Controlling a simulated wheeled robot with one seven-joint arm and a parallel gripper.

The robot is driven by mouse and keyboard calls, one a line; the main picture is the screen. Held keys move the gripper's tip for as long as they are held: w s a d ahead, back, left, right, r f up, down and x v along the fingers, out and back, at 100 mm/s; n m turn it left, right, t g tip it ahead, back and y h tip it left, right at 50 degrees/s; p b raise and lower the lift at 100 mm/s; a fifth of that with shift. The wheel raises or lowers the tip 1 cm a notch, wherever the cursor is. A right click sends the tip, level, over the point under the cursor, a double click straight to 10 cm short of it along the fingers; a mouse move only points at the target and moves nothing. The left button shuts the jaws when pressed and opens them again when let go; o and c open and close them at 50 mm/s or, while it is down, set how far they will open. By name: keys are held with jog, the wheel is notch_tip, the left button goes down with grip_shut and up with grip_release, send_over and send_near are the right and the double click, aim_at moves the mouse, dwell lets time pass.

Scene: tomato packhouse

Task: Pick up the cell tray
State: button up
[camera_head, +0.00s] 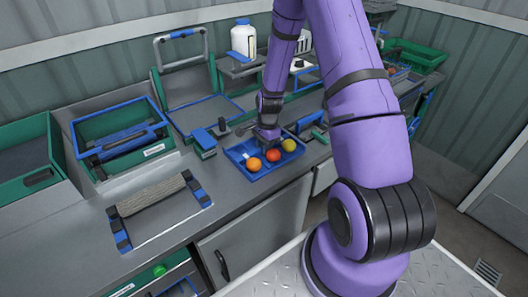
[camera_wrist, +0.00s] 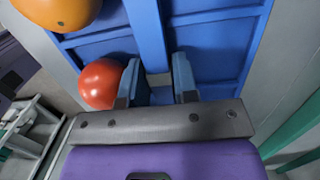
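The cell tray (camera_head: 238,156) is a shallow blue tray with raised dividers, lying on the grey bench. In the head view it holds an orange tomato (camera_head: 254,164), a red tomato (camera_head: 273,155) and a yellow one (camera_head: 289,145). My gripper (camera_head: 268,141) is down over the tray's back part. In the wrist view my gripper (camera_wrist: 158,82) has its two fingers apart, one on each side of a blue divider (camera_wrist: 147,35). I cannot tell whether they touch it. The red tomato (camera_wrist: 101,84) is just left of the fingers, and the orange one (camera_wrist: 58,12) is at the upper left.
A blue-handled block (camera_head: 203,143) stands close left of the tray. A green crate with a blue rim (camera_head: 122,135) and a rough roller-like pad (camera_head: 152,195) lie further left. A white bottle (camera_head: 243,40) stands behind. The bench front edge is near the tray.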

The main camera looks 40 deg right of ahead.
grip_shut()
jog(key=shift+r, duration=0.15)
